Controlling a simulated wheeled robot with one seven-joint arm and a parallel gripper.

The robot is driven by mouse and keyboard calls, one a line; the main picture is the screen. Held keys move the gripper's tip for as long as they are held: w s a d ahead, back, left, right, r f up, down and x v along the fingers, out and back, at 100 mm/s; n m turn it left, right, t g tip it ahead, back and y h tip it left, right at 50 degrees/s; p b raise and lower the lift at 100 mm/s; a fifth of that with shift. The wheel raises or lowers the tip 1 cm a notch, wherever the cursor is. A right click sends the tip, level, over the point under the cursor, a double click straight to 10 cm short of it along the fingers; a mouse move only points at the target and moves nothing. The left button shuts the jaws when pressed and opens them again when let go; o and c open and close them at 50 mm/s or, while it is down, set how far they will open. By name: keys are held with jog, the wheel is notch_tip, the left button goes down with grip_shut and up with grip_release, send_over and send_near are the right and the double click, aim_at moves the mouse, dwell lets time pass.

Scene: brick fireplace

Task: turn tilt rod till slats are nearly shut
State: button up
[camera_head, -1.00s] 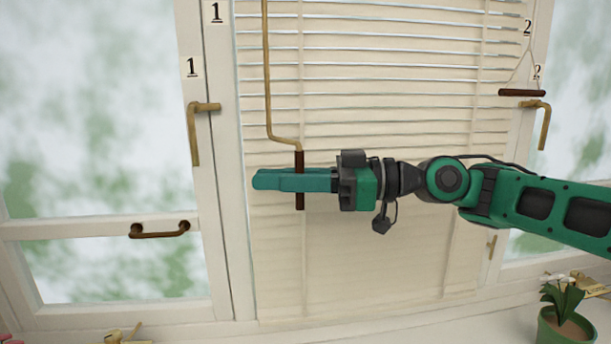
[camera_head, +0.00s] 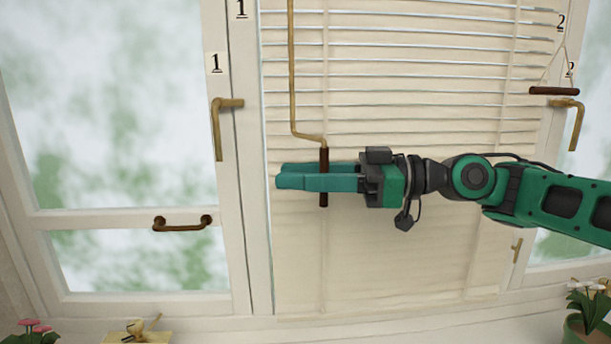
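A cream slatted blind (camera_head: 410,250) covers the middle window. Thin bright gaps show between its upper slats; its lower part looks almost continuous. The brass tilt rod (camera_head: 292,70) hangs at the blind's left side and bends right at its lower end into a dark brown upright grip (camera_head: 324,157). My green gripper (camera_head: 281,174) reaches in from the right, with its fingers level across the grip. One finger passes in front of the grip and the other behind, and they look shut on it. The grip's ends show above and below the fingers.
Brass window handles hang left (camera_head: 221,128) and right (camera_head: 575,122) of the blind. A dark cord toggle (camera_head: 554,91) hangs at upper right. A brown pull bar (camera_head: 183,224) is on the left window. A potted plant (camera_head: 587,310) stands at lower right, pink flowers (camera_head: 35,327) at lower left.

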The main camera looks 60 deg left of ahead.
jog(key=v, duration=1.1)
dwell(0.3)
